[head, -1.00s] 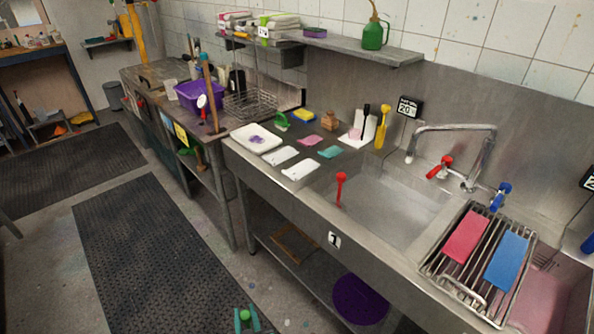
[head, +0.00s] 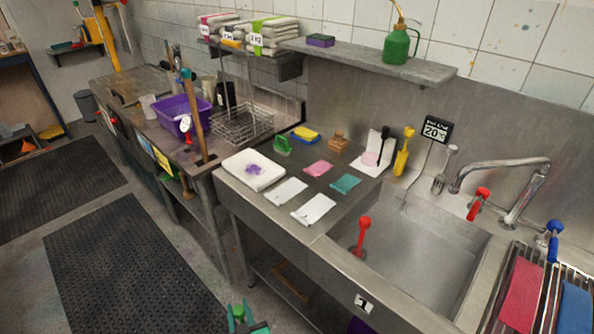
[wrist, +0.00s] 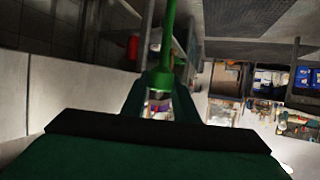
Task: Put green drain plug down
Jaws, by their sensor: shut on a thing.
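My gripper (head: 242,328) shows at the bottom edge of the head view, in front of the sink bench and over the floor. It is shut on the green drain plug (head: 238,312), whose top shows between the fingers. In the wrist view the plug's green stem (wrist: 168,38) rises between the fingertips (wrist: 162,95); its lower part is hidden. The plug is held in the air, apart from the bench.
A steel sink (head: 430,265) holds a red plunger-shaped plug (head: 362,236). The drainboard left of it carries cloths, a folded towel (head: 254,169) and brushes. A wire rack (head: 540,300) stands at right. Bare steel (head: 260,209) shows along the drainboard's front.

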